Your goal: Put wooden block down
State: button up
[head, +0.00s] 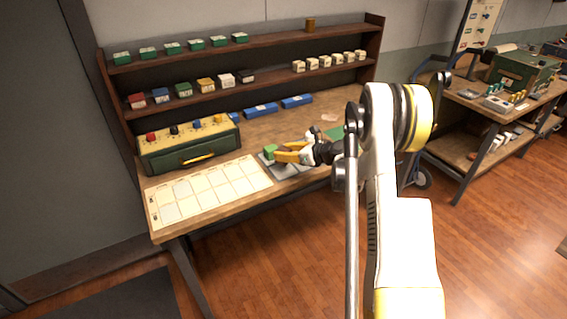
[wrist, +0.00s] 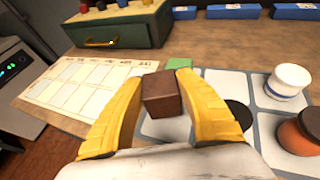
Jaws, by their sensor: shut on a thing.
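The wooden block (wrist: 161,95) is a dark brown cube. In the wrist view it is between the two yellow fingers of my gripper (wrist: 163,86), which is shut on it. In the head view my gripper (head: 278,152) is over the grey mat (head: 283,171) on the workbench, and I cannot make out the block there. The mat also shows in the wrist view (wrist: 215,78), with pale squares under and beyond the block. I cannot tell whether the block touches the mat.
A green block (wrist: 180,63) lies just beyond the wooden block. A cream grid sheet (head: 208,190) lies left, before a green box with knobs (head: 188,145). Shelves (head: 240,95) rise behind.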

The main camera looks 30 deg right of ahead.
jog(key=shift+f+b, duration=0.65)
jog(key=shift+f, duration=1.3)
jog(key=shift+f, duration=0.2)
jog(key=o, duration=1.1)
jog(key=shift+o, duration=0.2)
jog(key=shift+r, duration=0.1)
jog(key=shift+r, duration=0.1)
